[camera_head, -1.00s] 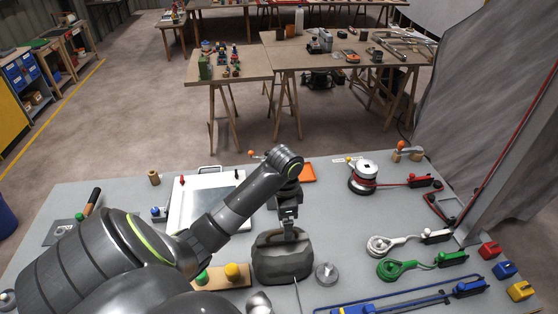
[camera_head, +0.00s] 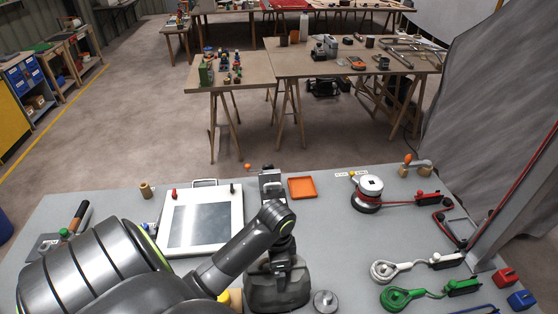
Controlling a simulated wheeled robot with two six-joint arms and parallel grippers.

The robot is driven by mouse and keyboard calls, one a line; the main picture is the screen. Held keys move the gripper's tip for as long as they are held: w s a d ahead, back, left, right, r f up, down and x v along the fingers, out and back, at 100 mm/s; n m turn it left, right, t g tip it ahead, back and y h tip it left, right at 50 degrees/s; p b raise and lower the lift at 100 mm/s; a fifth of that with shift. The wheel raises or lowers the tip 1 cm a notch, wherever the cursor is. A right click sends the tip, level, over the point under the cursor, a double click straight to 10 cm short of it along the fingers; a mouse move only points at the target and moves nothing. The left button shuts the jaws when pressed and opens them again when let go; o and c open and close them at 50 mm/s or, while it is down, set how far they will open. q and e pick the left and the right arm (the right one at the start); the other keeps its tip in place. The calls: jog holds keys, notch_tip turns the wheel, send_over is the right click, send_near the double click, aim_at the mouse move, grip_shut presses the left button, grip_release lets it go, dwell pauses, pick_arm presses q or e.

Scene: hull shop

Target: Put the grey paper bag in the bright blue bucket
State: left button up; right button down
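My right gripper is not in view.
A white framed panel (camera_head: 202,219) and an orange tray (camera_head: 302,187) lie behind the bag. A small metal disc (camera_head: 325,302) lies just right of it. The bench's centre right is clear.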

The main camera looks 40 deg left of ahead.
pick_arm(q)
jog(key=shift+s+d, duration=0.1)
jog(key=shift+s, duration=0.25)
jog(key=shift+c, duration=0.3)
jog(key=shift+w, duration=0.15)
jog(key=c, duration=0.7)
grip_shut()
